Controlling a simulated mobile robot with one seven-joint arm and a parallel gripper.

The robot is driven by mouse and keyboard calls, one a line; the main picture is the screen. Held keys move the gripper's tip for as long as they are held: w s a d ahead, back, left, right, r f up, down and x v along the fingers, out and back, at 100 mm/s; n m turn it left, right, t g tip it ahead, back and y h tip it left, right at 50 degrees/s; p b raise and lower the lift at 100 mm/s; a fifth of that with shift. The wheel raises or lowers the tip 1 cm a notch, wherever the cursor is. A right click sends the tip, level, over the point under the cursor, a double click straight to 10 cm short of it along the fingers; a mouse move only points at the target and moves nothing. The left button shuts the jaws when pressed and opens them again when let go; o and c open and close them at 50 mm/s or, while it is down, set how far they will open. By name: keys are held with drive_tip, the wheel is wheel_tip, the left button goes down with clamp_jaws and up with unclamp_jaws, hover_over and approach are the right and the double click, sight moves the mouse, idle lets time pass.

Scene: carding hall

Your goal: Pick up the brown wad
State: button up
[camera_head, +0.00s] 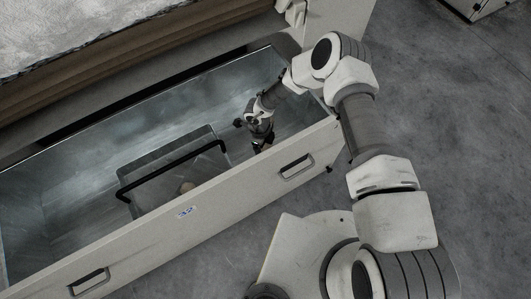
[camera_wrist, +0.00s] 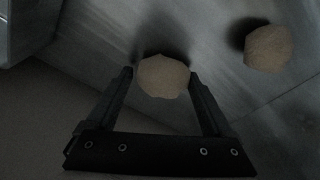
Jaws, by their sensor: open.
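Two rounded, lumpy, tan-brown wads lie on a grey metal surface in the wrist view. One wad (camera_wrist: 163,76) sits at the fingertips of my gripper (camera_wrist: 160,78), in the gap between them; I cannot tell whether the fingers touch it. The other wad (camera_wrist: 268,48) lies apart to the upper right. The two look alike in colour. My gripper (camera_head: 262,145) is open and points down inside the long metal drawer (camera_head: 70,177).
A dark-framed, see-through bin or panel (camera_head: 170,168) stands in the drawer left of my gripper. The drawer's front wall (camera_head: 225,198) with handle slots rises close to my arm. A pale fibre-covered machine (camera_head: 60,35) lies behind. The drawer's left part looks empty.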

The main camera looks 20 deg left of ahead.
drive_tip(key=shift+f, duration=0.2)
drive_tip(key=shift+c, duration=0.2)
clamp_jaws()
drive_tip(key=shift+r+p, duration=0.4)
drive_tip(key=shift+r, duration=0.15)
wheel_tip(320, 180, up, 3)
drive_tip(key=shift+f+p, duration=0.2)
drive_tip(key=shift+p, duration=0.5)
drive_tip(key=w+a+b, duration=0.1)
drive_tip(key=w+a, duration=0.2)
drive_tip(key=a, duration=0.1)
drive_tip(key=w+a+b, duration=0.1)
drive_tip(key=w+a, duration=0.2)
drive_tip(key=a, duration=0.1)
drive_tip(key=w+a+b, duration=0.1)
drive_tip(key=w+a, duration=0.2)
drive_tip(key=a, duration=0.1)
drive_tip(key=shift+w+a+f+b, duration=0.15)
drive_tip(key=shift+w+f+b, duration=0.25)
drive_tip(key=shift+w+a+r+b, duration=0.25)
drive_tip(key=shift+w+a+b, duration=0.55)
drive_tip(key=shift+b, duration=0.4)
